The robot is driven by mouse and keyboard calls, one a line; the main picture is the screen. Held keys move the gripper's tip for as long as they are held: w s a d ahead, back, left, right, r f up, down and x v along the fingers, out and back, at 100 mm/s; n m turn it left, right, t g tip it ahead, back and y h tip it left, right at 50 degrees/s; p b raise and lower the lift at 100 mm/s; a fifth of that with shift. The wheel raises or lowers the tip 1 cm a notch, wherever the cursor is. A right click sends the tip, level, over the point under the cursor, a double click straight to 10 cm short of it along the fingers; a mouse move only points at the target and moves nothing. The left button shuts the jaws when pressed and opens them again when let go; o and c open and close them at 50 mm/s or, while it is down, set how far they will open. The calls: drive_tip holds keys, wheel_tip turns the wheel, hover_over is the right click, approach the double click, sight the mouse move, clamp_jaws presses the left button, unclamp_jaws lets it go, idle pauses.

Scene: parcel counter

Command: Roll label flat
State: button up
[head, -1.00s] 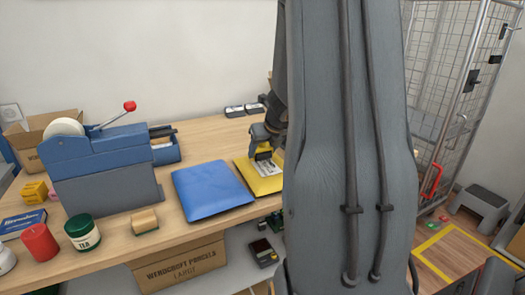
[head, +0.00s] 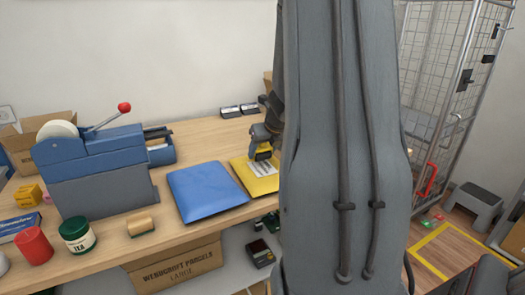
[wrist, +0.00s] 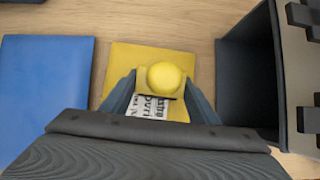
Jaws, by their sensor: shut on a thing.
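A yellow padded parcel (head: 262,187) lies on the wooden counter, partly hidden by my arm in the head view. It also shows in the wrist view (wrist: 115,65). A white label with black print (head: 262,167) lies on it, partly covered in the wrist view (wrist: 150,106) by the tool and my gripper. My gripper (head: 264,143) is over the label, shut on a yellow tool with a rounded knob (wrist: 166,75), seemingly a label roller. The tool's lower edge is dark and close over the label. I cannot tell whether it touches.
A blue parcel (head: 206,190) lies just left of the yellow one. A blue tape dispenser (head: 95,165), green tea tin (head: 78,236), red cup (head: 33,246) and wooden block (head: 140,225) stand farther left. A dark box-like thing (wrist: 245,65) is close on the right in the wrist view.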

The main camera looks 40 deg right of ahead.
drive_tip(key=shift+f+b, duration=0.45)
drive_tip(key=shift+f, duration=0.05)
drive_tip(key=shift+s, duration=0.15)
drive_tip(key=shift+s+a+b, duration=0.2)
drive_tip(key=shift+s+b, duration=0.05)
drive_tip(key=shift+s, duration=0.3)
drive_tip(key=shift+s+a+b, duration=0.2)
drive_tip(key=shift+s, duration=0.35)
drive_tip(key=shift+f, duration=0.1)
drive_tip(key=shift+s+a+b, duration=0.2)
drive_tip(key=shift+s, duration=0.45)
drive_tip(key=shift+s+a+b, duration=0.2)
drive_tip(key=shift+s, duration=0.4)
drive_tip(key=shift+s+a+b, duration=0.2)
drive_tip(key=shift+s, duration=0.4)
drive_tip(key=shift+s+a+b, duration=0.15)
drive_tip(key=shift+s, duration=0.45)
drive_tip(key=shift+r, duration=0.2)
drive_tip(key=shift+w+r+p, duration=0.1)
drive_tip(key=shift+r+p, duration=0.15)
drive_tip(key=shift+p, duration=0.25)
